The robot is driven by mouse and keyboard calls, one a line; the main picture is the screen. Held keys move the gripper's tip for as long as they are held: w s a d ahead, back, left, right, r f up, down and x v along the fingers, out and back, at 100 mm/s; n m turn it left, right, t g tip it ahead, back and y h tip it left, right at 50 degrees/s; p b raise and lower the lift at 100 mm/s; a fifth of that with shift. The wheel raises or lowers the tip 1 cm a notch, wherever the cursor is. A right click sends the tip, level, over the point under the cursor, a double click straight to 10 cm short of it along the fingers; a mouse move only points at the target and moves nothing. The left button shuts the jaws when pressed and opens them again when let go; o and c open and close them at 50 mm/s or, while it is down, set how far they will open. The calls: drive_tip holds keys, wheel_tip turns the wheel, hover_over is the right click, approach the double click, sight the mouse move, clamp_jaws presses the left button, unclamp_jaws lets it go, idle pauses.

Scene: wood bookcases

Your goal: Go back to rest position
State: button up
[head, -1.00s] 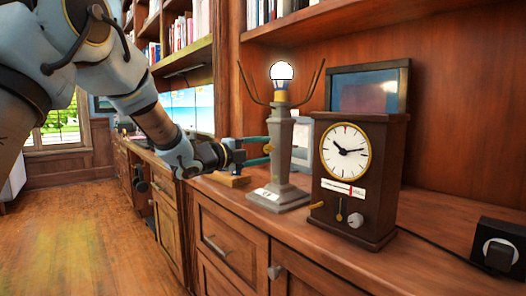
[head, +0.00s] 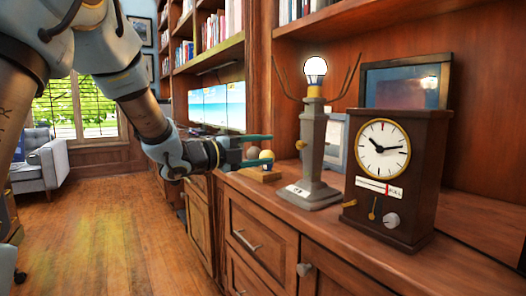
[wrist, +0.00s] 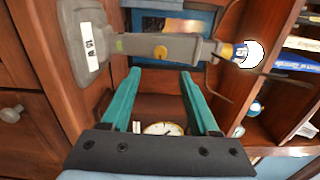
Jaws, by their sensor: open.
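My gripper (head: 258,151) has teal fingers and is in front of the cabinet edge, to the left of the grey lamp (head: 310,140) with its lit bulb. In the wrist view my gripper (wrist: 163,80) is open, with nothing between its fingers. The lamp (wrist: 165,46) lies across the upper part of that view, beyond the fingertips. My arm comes in from the upper left in the head view.
A dark wooden clock (head: 397,175) stands right of the lamp on the counter, with a framed picture (head: 405,85) behind. A small wooden block with balls (head: 262,173) sits behind my gripper. A black socket box is out of view now. Open floor (head: 100,225) lies left, with a grey armchair (head: 40,160) beyond.

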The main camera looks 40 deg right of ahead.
drive_tip(key=w+a+f+n+t+y, duration=0.4)
drive_tip(key=w+a+n+t, duration=0.3)
drive_tip(key=w+a+n, duration=0.25)
drive_tip(key=w+a+f+n+t+y, duration=0.1)
drive_tip(key=w+a+f+n+y, duration=0.1)
drive_tip(key=a+f+n+y, duration=0.6)
drive_tip(key=w+a+f+n+t+y, duration=0.1)
drive_tip(key=w+a+f+n+t, duration=0.3)
drive_tip(key=a, duration=0.9)
drive_tip(key=s+a+f+n+g+y, duration=0.25)
drive_tip(key=s+a+n+g, duration=0.25)
drive_tip(key=s+a+n, duration=0.3)
drive_tip(key=s+a+f+n+g+y, duration=0.2)
drive_tip(key=s+a+f+n+g, duration=0.3)
drive_tip(key=s+a, duration=0.45)
wheel_tip(320, 180, up, 25)
drive_tip(key=s+n+p, duration=0.1)
drive_tip(key=p, duration=2.3)
drive_tip(key=shift+s+d+t, duration=0.15)
drive_tip(key=shift+s+t, duration=0.1)
drive_tip(key=shift+t, duration=0.05)
